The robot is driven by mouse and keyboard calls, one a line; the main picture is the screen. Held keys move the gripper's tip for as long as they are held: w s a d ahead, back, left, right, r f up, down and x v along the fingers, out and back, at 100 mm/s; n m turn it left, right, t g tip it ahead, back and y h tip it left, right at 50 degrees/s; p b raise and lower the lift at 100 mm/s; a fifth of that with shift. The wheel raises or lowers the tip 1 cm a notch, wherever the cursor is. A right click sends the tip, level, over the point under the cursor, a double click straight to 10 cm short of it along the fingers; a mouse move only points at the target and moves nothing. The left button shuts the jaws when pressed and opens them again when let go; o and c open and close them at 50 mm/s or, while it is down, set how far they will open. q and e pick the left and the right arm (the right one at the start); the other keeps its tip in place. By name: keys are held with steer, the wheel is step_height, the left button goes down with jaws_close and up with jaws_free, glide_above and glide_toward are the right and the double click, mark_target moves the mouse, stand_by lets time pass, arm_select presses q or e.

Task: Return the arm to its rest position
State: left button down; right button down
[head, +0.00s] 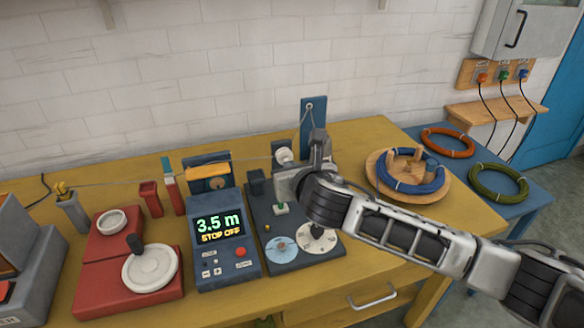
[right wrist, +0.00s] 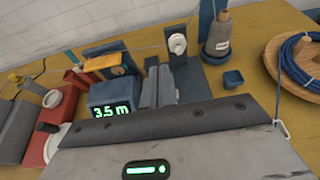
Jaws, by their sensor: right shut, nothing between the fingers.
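My right arm reaches in from the right in the head view, and its gripper (head: 287,182) is over the dark blue panel (head: 308,259) on the yellow table. In the right wrist view the two fingers (right wrist: 158,88) are together with nothing between them. They point toward a white roller (right wrist: 177,44) on a blue post. The roller also shows in the head view (head: 284,155), just behind the gripper. My left gripper is not in view.
A display box (head: 222,250) reads "3.5 m" and "STOP OFF". A red crank unit (head: 125,285) stands left of it. A wooden plate (head: 437,192) with a blue coil lies right. Orange (head: 448,143) and green (head: 498,181) coils lie on a blue side table.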

stand_by(0.3)
steer(key=s+f+m+g+y, duration=0.2)
steer(key=s+f+m+g, duration=0.1)
steer(key=s+f+m, duration=1.35)
steer(key=s+d+f+m+h, duration=0.1)
steer(key=s+d+f+m, duration=0.2)
steer(key=s+d+m, duration=0.3)
steer(key=s+d+f+m+h, duration=0.2)
steer(key=s+d+m, duration=0.4)
steer(key=m, duration=0.8)
steer(key=shift+s+d+f, duration=0.3)
steer(key=shift+s+f, duration=0.2)
steer(key=shift+f, duration=0.35)
